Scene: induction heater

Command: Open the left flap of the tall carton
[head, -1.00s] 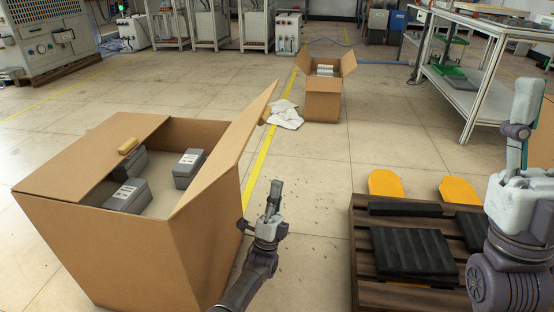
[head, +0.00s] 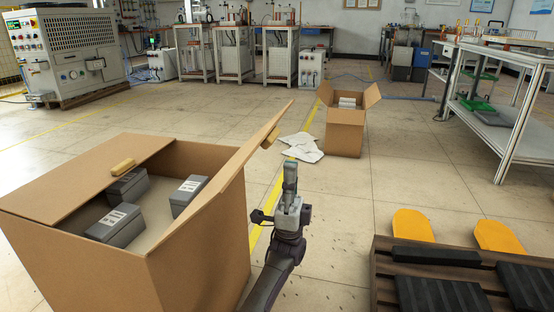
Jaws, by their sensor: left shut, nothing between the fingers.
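The large brown carton (head: 205,255) stands at the front left. Its left flap (head: 75,182) lies roughly level along the left side of the opening, with a tan grip (head: 122,167) near its inner edge. Its right flap (head: 225,165) stands up, slanting outward to the right, with another tan grip (head: 269,138). Grey labelled boxes (head: 122,225) are inside. My left gripper (head: 290,172) is shut and empty, pointing up, to the right of the carton and apart from the left flap. My right gripper is out of view.
A smaller carton (head: 345,135) with open flaps stands farther back, beside a white cloth (head: 301,147). A dark slatted pallet (head: 385,270) with black slabs (head: 440,295) and orange pieces (head: 412,224) is at the front right.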

